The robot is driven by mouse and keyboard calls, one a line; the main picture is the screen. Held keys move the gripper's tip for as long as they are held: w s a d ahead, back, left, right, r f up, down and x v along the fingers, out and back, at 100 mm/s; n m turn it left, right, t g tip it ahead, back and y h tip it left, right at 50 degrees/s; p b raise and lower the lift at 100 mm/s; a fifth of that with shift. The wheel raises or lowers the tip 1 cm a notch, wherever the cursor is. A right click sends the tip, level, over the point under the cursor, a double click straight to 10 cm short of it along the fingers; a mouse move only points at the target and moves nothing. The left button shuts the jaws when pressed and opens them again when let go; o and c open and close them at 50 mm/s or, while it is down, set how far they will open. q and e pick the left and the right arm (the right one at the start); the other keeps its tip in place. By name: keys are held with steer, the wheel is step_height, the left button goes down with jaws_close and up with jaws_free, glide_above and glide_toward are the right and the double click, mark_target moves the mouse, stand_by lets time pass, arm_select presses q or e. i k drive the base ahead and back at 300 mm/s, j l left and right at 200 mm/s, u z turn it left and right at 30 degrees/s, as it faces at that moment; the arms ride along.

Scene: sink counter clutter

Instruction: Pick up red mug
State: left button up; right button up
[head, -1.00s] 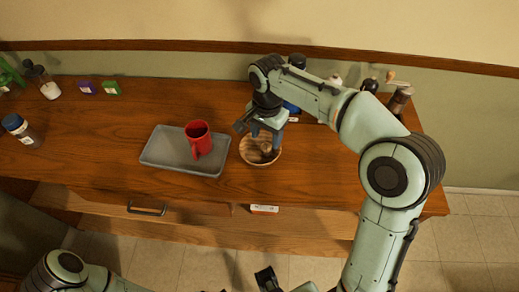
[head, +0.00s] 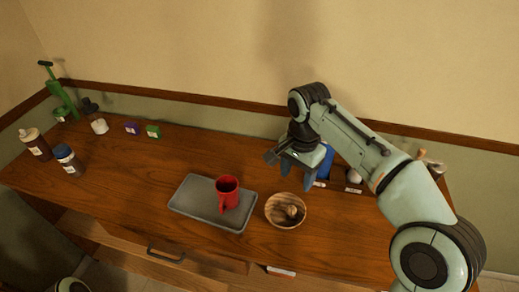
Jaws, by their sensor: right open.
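The red mug (head: 227,194) stands upright on a grey rectangular tray (head: 188,204) in the middle of the counter, its handle toward the front. My right gripper (head: 297,175) is open with its fingers pointing down. It is to the right of the mug and farther back, apart from it, and appears above the counter behind a wooden bowl. Nothing shows between its fingers. My left gripper is out of the picture.
The wooden bowl (head: 279,219) right of the tray holds a small brown object. Bottles (head: 70,160), small purple (head: 132,129) and green (head: 153,131) boxes stand at the left. A blue item (head: 325,161) and others stand behind my right arm. Counter left of the tray is clear.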

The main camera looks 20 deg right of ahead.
mark_target(226, 186)
steer(key=k, duration=1)
